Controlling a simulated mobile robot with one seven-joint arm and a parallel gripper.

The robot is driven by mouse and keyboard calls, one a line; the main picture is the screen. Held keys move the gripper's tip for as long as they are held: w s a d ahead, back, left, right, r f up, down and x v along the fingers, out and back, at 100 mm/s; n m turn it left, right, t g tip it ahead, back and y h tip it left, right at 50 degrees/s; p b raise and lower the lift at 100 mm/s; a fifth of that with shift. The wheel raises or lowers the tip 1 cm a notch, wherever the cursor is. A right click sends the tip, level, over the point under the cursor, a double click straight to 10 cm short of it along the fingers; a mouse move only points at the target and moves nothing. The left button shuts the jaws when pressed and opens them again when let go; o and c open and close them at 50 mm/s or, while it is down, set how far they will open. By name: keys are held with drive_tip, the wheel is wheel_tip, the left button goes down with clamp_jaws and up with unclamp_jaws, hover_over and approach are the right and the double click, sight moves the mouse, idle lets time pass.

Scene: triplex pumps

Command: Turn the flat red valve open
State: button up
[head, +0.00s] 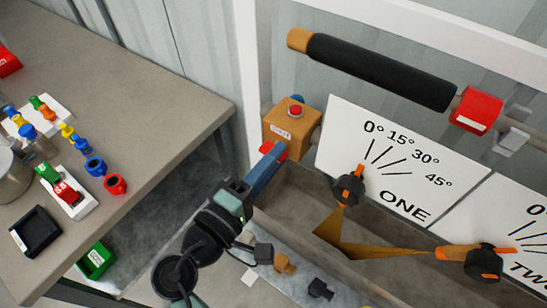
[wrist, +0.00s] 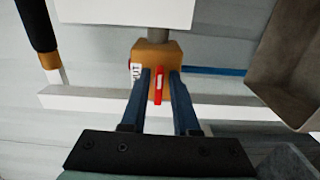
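The flat red valve handle (wrist: 158,86) shows edge-on in the wrist view, on the near face of an orange block (wrist: 157,54). My gripper (wrist: 161,74) has its two blue fingers on either side of the handle, with a visible gap on both sides. In the head view the orange block (head: 292,124) carries a label and a red round knob on top. My gripper (head: 268,160) reaches up to its lower left, and a bit of red handle (head: 275,150) shows at the fingertips. The rest of the handle is hidden there.
A black padded pipe (head: 380,72) with a red block (head: 476,110) runs above right. White angle panels (head: 400,150) and a grey trough (head: 300,195) with orange-black pointers lie to the right. A table (head: 130,90) with coloured small parts stands left.

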drive_tip(key=shift+o, duration=0.7)
drive_tip(key=shift+s, duration=0.1)
drive_tip(key=b+v, duration=0.1)
drive_tip(key=v, duration=1.2)
drive_tip(key=shift+b, duration=0.3)
